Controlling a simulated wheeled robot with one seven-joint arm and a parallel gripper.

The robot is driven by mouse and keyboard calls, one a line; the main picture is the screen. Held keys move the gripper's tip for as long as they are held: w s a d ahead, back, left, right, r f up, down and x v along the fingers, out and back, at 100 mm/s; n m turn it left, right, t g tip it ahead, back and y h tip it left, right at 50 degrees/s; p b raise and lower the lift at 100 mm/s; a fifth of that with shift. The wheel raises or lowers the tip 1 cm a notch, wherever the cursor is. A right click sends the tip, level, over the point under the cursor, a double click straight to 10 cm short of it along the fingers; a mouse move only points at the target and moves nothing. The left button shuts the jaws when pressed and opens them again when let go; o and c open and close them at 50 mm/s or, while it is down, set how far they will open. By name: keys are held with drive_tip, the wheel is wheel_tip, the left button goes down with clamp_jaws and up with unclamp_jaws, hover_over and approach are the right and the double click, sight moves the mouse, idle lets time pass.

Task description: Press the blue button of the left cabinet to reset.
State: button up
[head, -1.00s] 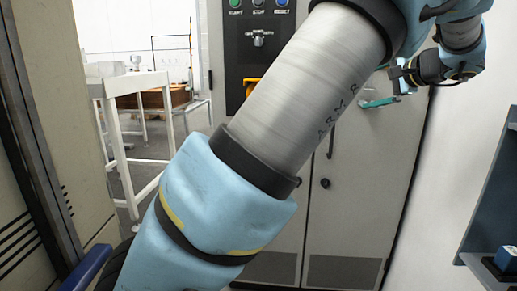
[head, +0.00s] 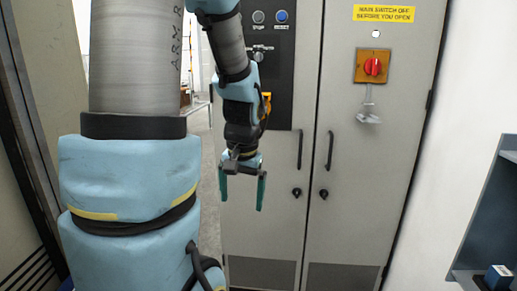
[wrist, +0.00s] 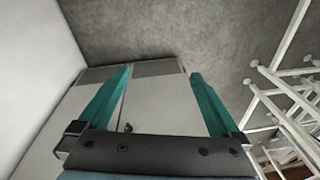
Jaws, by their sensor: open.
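The blue button (head: 281,16) is at the top right of the black control panel (head: 284,75) on the left door of the grey cabinet (head: 345,190). A grey button (head: 258,17) sits to its left. My gripper (head: 243,203) is open and empty, with its teal fingers pointing down in front of the left door. It is well below the blue button and apart from it. My forearm covers the panel's left part. In the wrist view my gripper (wrist: 160,72) is open toward the cabinet's lower doors (wrist: 148,102); no button shows there.
A red rotary switch (head: 372,67) on a yellow plate and a yellow warning sign (head: 384,14) are on the right door. Two black door handles (head: 315,150) stick out. A blue-grey shelf (head: 487,215) stands at the right. White frames (wrist: 285,105) show in the wrist view.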

drive_tip(key=s+a, duration=0.1)
drive_tip(key=s+n, duration=0.1)
drive_tip(key=s, duration=0.1)
drive_tip(key=s+a+n, duration=0.1)
drive_tip(key=shift+s+a+f+h, duration=0.3)
drive_tip(key=shift+s+f+h, duration=0.05)
drive_tip(key=shift+s+h, duration=0.05)
